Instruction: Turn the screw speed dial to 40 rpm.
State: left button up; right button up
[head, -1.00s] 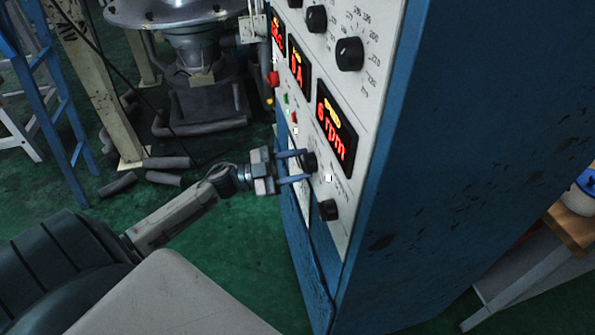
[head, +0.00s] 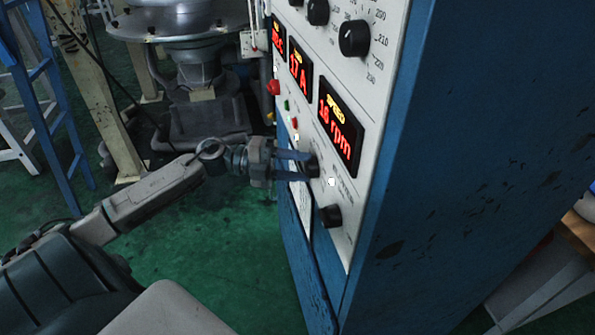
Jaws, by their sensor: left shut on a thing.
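The screw speed dial (head: 314,165) is a black knob on the pale panel of the blue control cabinet, below the displays. My left gripper (head: 308,166) is shut on this dial, its two fingers reaching in from the left. The fingers hide part of the knob. The speed display (head: 339,126) above it reads 16 rpm in red. My right gripper is not in view.
Another black knob (head: 330,215) sits just below the dial, and larger knobs (head: 354,38) are higher up. A red button (head: 273,87) is on the panel's left edge. The blue cabinet side (head: 450,150) fills the right. Green floor is open below my left arm.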

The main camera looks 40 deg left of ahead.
pick_arm(q)
jog(key=m+y+b, duration=0.1)
jog(key=m+y, duration=0.1)
jog(key=m, duration=0.2)
jog(key=shift+s+b, duration=0.15)
jog(key=shift+b, duration=0.2)
jog(key=shift+d+r+m+y+b, duration=0.1)
jog(key=shift+r+m+y+b, duration=0.2)
jog(key=shift+m, duration=0.6)
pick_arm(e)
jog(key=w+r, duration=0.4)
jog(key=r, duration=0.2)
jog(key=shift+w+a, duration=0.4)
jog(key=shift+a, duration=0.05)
pick_arm(q)
jog(key=shift+f, duration=0.1)
jog(key=o, duration=1)
jog(key=shift+c, duration=0.2)
